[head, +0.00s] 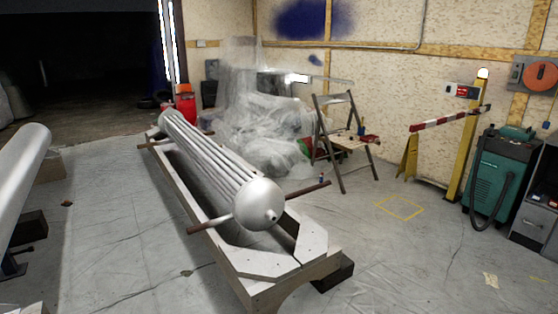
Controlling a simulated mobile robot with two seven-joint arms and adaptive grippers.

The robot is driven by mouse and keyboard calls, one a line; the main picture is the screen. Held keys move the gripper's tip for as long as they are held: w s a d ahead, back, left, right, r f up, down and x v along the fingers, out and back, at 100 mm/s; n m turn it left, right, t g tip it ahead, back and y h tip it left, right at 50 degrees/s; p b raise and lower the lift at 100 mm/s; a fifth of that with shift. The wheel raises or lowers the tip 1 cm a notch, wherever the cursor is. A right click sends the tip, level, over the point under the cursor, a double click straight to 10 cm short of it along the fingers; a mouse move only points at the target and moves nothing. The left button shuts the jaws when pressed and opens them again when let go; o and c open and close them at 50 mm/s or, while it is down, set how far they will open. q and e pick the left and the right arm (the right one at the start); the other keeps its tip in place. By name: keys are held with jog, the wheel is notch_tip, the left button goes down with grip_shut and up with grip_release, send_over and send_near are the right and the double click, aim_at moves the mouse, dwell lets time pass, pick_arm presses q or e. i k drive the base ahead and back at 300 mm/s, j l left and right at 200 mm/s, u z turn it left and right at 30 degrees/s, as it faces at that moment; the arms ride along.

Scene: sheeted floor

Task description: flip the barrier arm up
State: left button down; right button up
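The barrier arm (449,118) is a red and white striped bar on the right side of the head view. It lies close to level, its right end a little higher in the picture, at a yellow post (466,140) with a small lit lamp on top. Its left end is above a yellow trestle-like stand (408,157); I cannot tell whether it touches it. Neither of my grippers is in view.
A silver ribbed cylinder (215,160) lies on a long wooden cradle (262,264) in the middle. A folding ladder (330,140) and plastic-covered goods (262,130) stand behind. A green machine (498,170) is right of the post. The floor around a yellow taped square (400,218) is clear.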

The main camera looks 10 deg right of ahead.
aim_at(434, 122)
jog(key=i+l+z, duration=0.1)
jog(key=i+z, duration=0.2)
jog(key=i, duration=0.2)
jog(key=i+z, duration=0.3)
jog(key=i, duration=0.2)
jog(key=i+j+z, duration=0.15)
jog(key=i+z, duration=0.15)
jog(key=i, duration=0.15)
jog(key=i+j+z, duration=0.25)
jog(key=i, duration=0.25)
jog(key=i+l+z, duration=0.15)
jog(key=i+z, duration=0.15)
jog(key=i, duration=0.55)
jog(key=i+z, duration=0.3)
jog(key=i, duration=0.5)
jog(key=i+j, duration=0.15)
jog(key=i, duration=0.35)
jog(key=i+j, duration=0.1)
jog(key=i, duration=0.4)
jog(key=z, duration=0.05)
